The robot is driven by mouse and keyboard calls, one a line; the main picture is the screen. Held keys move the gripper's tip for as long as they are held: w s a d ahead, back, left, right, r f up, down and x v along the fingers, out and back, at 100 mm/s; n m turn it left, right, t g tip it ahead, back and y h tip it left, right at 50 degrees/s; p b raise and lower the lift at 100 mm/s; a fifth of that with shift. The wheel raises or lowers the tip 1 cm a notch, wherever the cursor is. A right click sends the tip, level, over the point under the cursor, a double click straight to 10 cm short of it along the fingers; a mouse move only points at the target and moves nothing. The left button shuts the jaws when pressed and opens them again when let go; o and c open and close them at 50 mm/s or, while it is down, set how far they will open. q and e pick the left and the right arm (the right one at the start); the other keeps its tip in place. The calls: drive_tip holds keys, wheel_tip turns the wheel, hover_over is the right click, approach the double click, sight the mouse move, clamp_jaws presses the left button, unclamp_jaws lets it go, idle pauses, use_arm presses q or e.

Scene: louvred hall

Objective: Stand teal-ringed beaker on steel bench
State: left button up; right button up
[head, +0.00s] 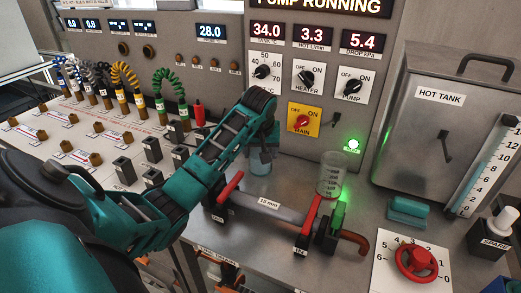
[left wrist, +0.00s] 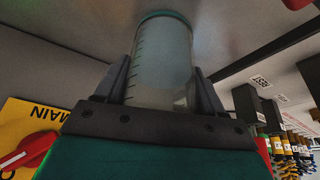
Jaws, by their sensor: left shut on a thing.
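The teal-ringed beaker (head: 261,165) is clear, with pale blue at its lower part in the head view. In the left wrist view the beaker (left wrist: 160,62) sits between the fingers, with dark graduation marks and a teal edge at the picture's top. My left gripper (head: 262,148) points down and is shut on it; the arm hides the beaker's upper part. The beaker is behind the grey pipe, low over the steel bench (head: 365,225). I cannot tell whether its base touches the bench. My right gripper is not in view.
A pipe (head: 265,210) with red-handled valves crosses in front. The control panel (head: 315,100) rises behind. The hot tank (head: 435,130) and red handwheel (head: 417,262) are at right.

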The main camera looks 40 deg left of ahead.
use_arm(q)
drive_tip(key=shift+f, duration=0.1)
drive_tip(key=o, duration=1.3)
drive_tip(key=shift+r, duration=0.45)
drive_tip(key=v, duration=1.1)
drive_tip(key=shift+r, duration=0.25)
